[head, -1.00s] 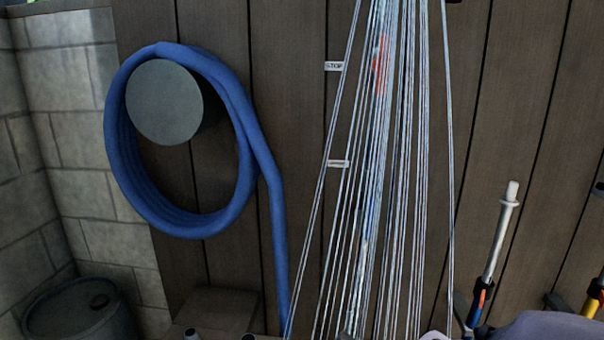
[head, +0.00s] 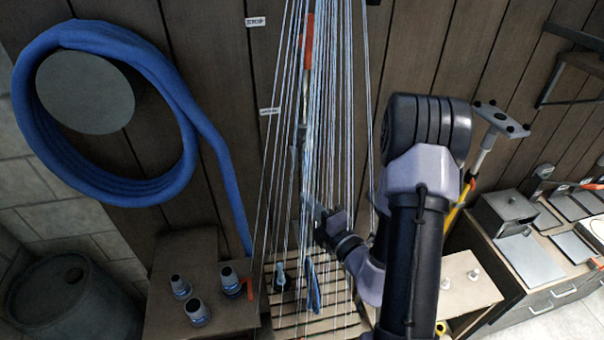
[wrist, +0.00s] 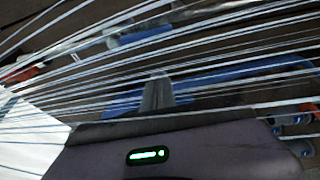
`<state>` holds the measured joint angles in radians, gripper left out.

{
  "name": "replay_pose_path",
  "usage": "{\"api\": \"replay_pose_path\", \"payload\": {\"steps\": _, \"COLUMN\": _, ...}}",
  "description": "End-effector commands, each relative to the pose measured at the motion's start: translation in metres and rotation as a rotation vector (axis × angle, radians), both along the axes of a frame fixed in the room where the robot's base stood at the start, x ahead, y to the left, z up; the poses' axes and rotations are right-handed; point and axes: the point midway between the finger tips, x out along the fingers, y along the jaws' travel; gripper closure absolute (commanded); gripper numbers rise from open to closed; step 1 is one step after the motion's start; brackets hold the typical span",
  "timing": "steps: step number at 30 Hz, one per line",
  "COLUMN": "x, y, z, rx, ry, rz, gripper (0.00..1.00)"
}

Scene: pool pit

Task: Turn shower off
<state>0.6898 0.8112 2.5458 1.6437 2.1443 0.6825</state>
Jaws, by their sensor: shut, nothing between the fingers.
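Thin white shower streams (head: 340,130) fall in a fan in front of the dark plank wall in the head view. They also cross the whole wrist view (wrist: 230,65). The shower head is out of view. Behind the streams is an upright red part (head: 308,45), perhaps a handle, partly hidden by water. A white STOP label (head: 255,21) is to its left, with a second small label (head: 270,110) lower down. My gripper (head: 308,203) is among the streams, well below the red part. Its closed fingers (wrist: 157,90) show empty in the wrist view.
A coiled blue hose (head: 70,190) hangs around a round grey holder at left. A wooden box (head: 165,312) with several dark nozzles and a barrel (head: 65,305) stand below. A slatted grate (head: 335,318) lies under the water. A counter (head: 565,285) stands at right.

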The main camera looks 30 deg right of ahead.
Motion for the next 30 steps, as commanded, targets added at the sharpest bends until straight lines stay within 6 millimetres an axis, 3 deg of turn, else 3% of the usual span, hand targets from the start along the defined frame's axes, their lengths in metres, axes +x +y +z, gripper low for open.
{"api": "replay_pose_path", "payload": {"steps": 8, "x": 0.024, "y": 0.003, "z": -0.009, "rx": -0.007, "ry": -0.007, "rz": 0.005, "gripper": 1.0}}
{"api": "replay_pose_path", "payload": {"steps": 11, "x": 0.047, "y": 0.005, "z": 0.002, "rx": -0.002, "ry": -0.002, "rz": 0.007, "gripper": 1.0}}
{"api": "replay_pose_path", "payload": {"steps": 18, "x": 0.099, "y": 0.008, "z": 0.004, "rx": -0.002, "ry": -0.002, "rz": 0.005, "gripper": 1.0}}
{"api": "replay_pose_path", "payload": {"steps": 24, "x": 0.091, "y": -0.023, "z": 0.001, "rx": 0.0, "ry": -0.001, "rz": -0.001, "gripper": 1.0}}
{"api": "replay_pose_path", "payload": {"steps": 30, "x": 0.088, "y": -0.032, "z": 0.0, "rx": -0.001, "ry": 0.0, "rz": 0.002, "gripper": 1.0}}
